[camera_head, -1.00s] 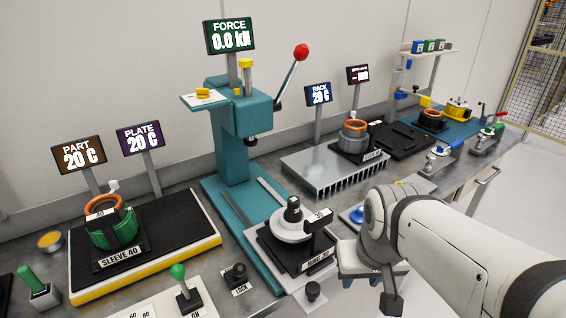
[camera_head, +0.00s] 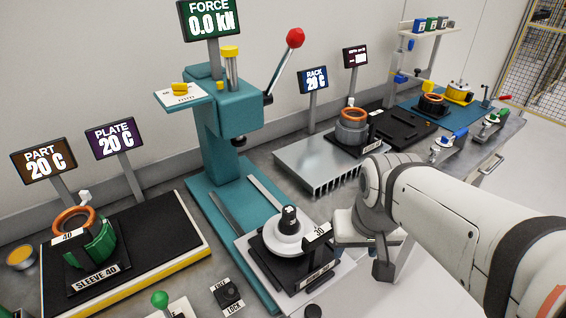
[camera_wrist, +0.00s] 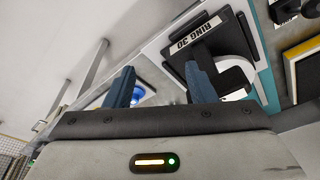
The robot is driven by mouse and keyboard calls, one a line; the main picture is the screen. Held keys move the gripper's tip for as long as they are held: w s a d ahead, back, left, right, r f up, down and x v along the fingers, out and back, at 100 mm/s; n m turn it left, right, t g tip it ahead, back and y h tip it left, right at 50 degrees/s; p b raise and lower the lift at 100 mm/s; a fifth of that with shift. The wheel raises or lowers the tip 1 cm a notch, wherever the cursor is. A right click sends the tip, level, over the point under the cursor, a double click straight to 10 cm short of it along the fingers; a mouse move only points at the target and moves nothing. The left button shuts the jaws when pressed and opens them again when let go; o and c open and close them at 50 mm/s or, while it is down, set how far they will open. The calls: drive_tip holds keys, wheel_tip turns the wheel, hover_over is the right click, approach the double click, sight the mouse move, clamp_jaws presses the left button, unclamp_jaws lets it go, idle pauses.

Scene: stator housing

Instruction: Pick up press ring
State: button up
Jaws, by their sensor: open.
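The press ring (camera_head: 284,240) is a white ring around a dark upright post, on a black plate in front of the teal press (camera_head: 225,125). A black block marked 30 (camera_head: 318,236) stands at its right side. In the wrist view the white ring (camera_wrist: 232,45) is partly hidden by the black block, beside a plate labelled RING 30 (camera_wrist: 195,42). My gripper (camera_wrist: 162,86) is open, with two blue fingers and nothing held between them. Its right finger overlaps the black block in view; contact cannot be told. In the head view my gripper's fingers are hard to make out.
A green SLEEVE 40 part (camera_head: 90,243) sits on the black heating plate (camera_head: 150,225) at left. A finned rack (camera_head: 300,165) with a copper-topped stator (camera_head: 352,128) stands behind my arm. A blue object (camera_wrist: 138,95) shows behind the left finger.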

drive_tip(key=shift+m, duration=0.8)
drive_tip(key=r+p, duration=0.1)
drive_tip(key=w+r+p, duration=0.1)
drive_tip(key=r, duration=0.1)
drive_tip(key=w+a+r+p, duration=0.1)
drive_tip(key=shift+r+p, duration=0.35)
drive_tip(key=shift+p, duration=0.05)
drive_tip(key=m+g+p, duration=0.2)
drive_tip(key=m, duration=0.7)
hover_over(289, 210)
drive_tip(key=shift+s+f, duration=0.15)
drive_tip(key=shift+f, duration=0.05)
drive_tip(key=shift+a+f, duration=0.2)
drive_tip(key=shift+m, duration=0.3)
drive_tip(key=f, duration=0.3)
drive_tip(key=f+p, duration=0.1)
drive_tip(key=f, duration=0.3)
drive_tip(key=shift+w+d+f, duration=0.2)
drive_tip(key=shift+f, duration=0.05)
drive_tip(key=shift+c, duration=0.4)
clamp_jaws()
